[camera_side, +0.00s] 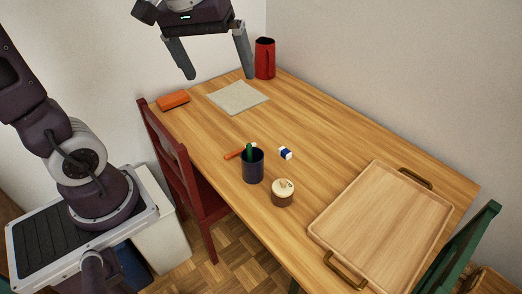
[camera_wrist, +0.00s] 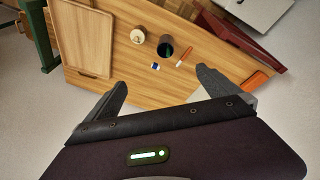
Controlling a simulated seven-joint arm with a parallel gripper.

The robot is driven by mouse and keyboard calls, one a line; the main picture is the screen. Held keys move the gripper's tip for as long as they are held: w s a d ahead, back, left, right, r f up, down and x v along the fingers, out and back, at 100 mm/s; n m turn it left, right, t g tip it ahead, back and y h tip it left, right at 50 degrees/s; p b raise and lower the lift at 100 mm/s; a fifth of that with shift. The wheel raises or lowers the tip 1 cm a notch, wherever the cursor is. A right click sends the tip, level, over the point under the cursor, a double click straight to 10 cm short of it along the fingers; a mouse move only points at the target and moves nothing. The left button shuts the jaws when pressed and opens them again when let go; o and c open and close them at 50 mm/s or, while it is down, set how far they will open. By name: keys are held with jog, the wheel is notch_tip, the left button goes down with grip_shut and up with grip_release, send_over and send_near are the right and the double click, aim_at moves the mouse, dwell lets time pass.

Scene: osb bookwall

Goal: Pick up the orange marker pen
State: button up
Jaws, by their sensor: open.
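The orange marker pen (camera_side: 234,154) lies flat on the wooden table (camera_side: 330,130), just beside a dark pen cup (camera_side: 252,168) that hides part of it in the side view. In the wrist view the pen (camera_wrist: 183,58) shows as a short orange stick with a pale end, next to the cup (camera_wrist: 165,48). My gripper (camera_side: 215,75) is open and empty, its two fingers spread high above the far end of the table. In the wrist view my gripper (camera_wrist: 162,85) also shows its fingers well apart, with nothing between them.
The cup holds a green item. Nearby are a small blue-and-white block (camera_side: 286,153) and a lidded jar (camera_side: 283,193). A wooden tray (camera_side: 318,226) fills the near right. A red pitcher (camera_side: 265,58), grey mat (camera_side: 238,97) and orange block (camera_side: 173,101) stand far back. Chairs flank the table.

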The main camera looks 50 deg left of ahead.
jog(key=s+d+m, duration=0.1)
jog(key=s+m, duration=0.1)
jog(key=s, duration=0.2)
jog(key=s+d+m+t, duration=0.1)
jog(key=s+d+m, duration=0.1)
jog(key=s, duration=0.2)
jog(key=s+d+m+t, duration=0.1)
jog(key=s+m, duration=0.2)
jog(key=s, duration=0.1)
jog(key=shift+s+d+f, duration=0.15)
jog(key=shift+d+f, duration=0.15)
jog(key=shift+f, duration=0.1)
jog(key=shift+c, duration=1.3)
jog(key=shift+s, duration=0.1)
jog(key=c, duration=1)
jog(key=shift+c, duration=0.2)
